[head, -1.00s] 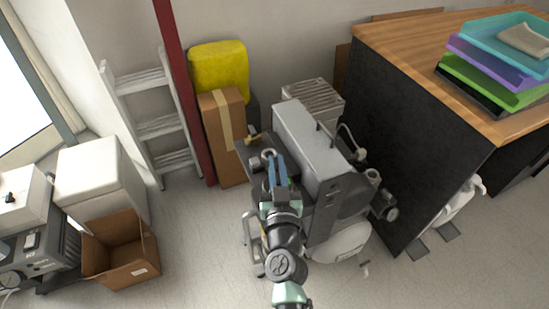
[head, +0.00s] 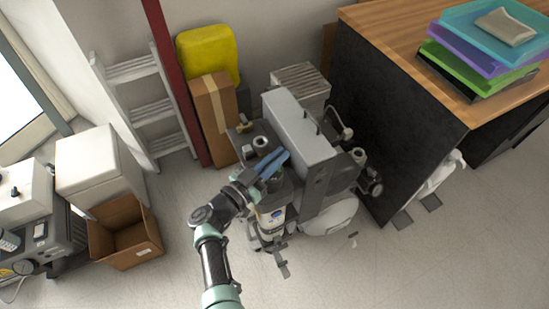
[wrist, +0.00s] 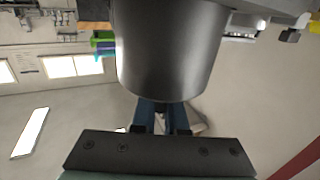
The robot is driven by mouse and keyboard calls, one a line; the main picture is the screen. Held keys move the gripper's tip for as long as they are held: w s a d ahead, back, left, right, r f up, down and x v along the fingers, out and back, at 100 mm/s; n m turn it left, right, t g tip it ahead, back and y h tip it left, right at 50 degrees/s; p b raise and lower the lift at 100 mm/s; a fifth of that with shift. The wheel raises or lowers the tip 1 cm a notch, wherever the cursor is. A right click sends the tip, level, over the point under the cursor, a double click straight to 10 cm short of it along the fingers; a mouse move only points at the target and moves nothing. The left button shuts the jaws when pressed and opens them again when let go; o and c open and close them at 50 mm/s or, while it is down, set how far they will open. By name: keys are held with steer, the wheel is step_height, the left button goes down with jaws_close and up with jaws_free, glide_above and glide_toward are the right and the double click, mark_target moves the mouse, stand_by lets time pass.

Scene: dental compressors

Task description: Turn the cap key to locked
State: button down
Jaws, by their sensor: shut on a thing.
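The dental compressor (head: 303,142) stands on the floor in the middle of the head view, with a long grey housing and dark parts around it. My gripper (head: 272,163) reaches in from the lower left, its blue fingers at the compressor's left side. In the wrist view, a smooth dark grey cylinder (wrist: 168,50) fills the upper middle and hides much of the blue fingers (wrist: 160,118). The fingers are close together, shut on the cap key. The key's own shape and its locked mark cannot be made out.
A wooden-topped desk (head: 400,30) with a black side panel (head: 385,110) stands to the right. A tall cardboard box (head: 212,120) and a ladder (head: 150,105) are behind. An open carton (head: 125,232) sits at the left. The floor in front is mostly clear.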

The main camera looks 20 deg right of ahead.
steer(key=shift+s+f+m+g+h+b, duration=0.1)
steer(key=shift+f+m+g+h+b, duration=0.1)
steer(key=shift+m+g+b, duration=0.3)
steer(key=shift+f+m+g+h+b, duration=0.1)
steer(key=shift+m+g+h+b, duration=0.15)
steer(key=shift+g+b, duration=0.3)
steer(key=shift+s+d+r+m+g+h+b, duration=0.1)
steer(key=shift+s+m+g+h+b, duration=0.05)
steer(key=shift+m+g+b, duration=0.3)
steer(key=shift+s+r+m+g+h+b, duration=0.1)
steer(key=shift+m+g+b, duration=0.1)
steer(key=shift+g+b, duration=0.3)
steer(key=shift+r, duration=0.1)
steer(key=c, duration=0.9)
jaws_free()
steer(key=shift+c, duration=0.2)
steer(key=s+a, duration=0.2)
steer(key=a, duration=1)
steer(key=shift+s+a, duration=0.15)
steer(key=shift+a, duration=0.2)
